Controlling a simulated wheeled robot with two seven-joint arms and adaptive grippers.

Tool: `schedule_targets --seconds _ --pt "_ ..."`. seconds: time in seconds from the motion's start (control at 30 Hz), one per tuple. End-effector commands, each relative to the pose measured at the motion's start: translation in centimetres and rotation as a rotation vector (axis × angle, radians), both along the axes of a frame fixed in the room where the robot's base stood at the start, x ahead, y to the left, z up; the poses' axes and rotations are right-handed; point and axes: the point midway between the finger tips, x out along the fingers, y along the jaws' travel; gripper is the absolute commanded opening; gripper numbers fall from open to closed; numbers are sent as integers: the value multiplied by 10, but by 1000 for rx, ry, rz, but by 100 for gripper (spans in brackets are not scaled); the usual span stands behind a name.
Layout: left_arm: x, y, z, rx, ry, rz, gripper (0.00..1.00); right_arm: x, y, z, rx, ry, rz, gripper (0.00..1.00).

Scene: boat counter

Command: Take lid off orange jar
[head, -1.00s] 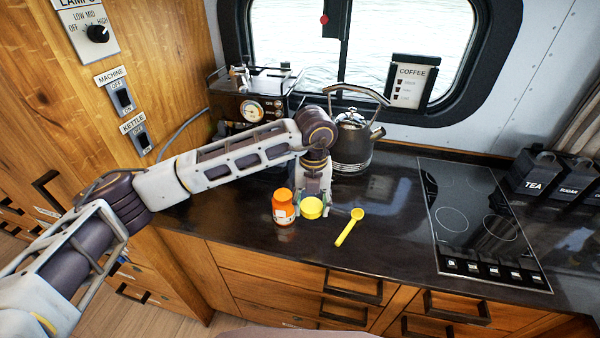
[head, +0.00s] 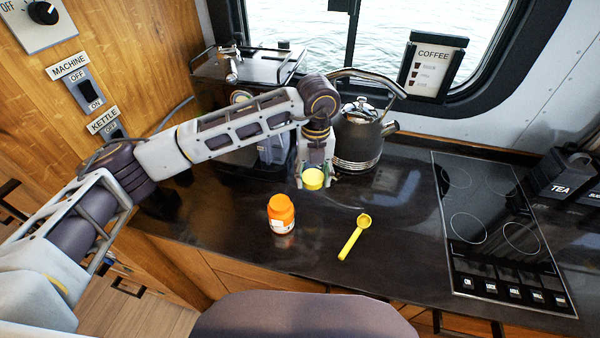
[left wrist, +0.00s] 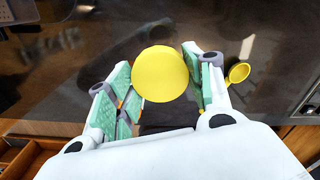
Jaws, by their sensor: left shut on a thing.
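The orange jar (head: 281,216) stands upright on the dark counter, with an orange top and a white label low on its side. My left gripper (head: 314,178) is behind it and to its right, in front of the kettle, and is apart from the jar. It is shut on a round yellow thing (head: 313,179). In the left wrist view the yellow thing (left wrist: 160,75) shows as a flat disc between the green-padded fingers (left wrist: 157,62); its underside is hidden. My right gripper is not in view.
A yellow scoop (head: 354,237) lies right of the jar. A dark kettle (head: 358,138) stands close behind my left gripper, with a coffee machine (head: 245,68) at the back left. A hob (head: 497,225) is at right. The counter between scoop and hob is clear.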

Motion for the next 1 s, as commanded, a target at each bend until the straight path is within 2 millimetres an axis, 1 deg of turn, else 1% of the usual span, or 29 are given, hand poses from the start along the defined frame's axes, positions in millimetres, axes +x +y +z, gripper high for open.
schedule_targets --seconds 0.37,0.47,0.57,0.9,1.0 --pt "0 0 0 0 0 1 23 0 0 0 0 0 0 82" --pt "0 0 -3 1 1 1 23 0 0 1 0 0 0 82" --pt "0 0 -11 2 2 2 23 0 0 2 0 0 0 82" --pt "-1 0 -53 2 2 1 23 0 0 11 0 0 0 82" --pt "0 0 -60 0 1 1 23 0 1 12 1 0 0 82"
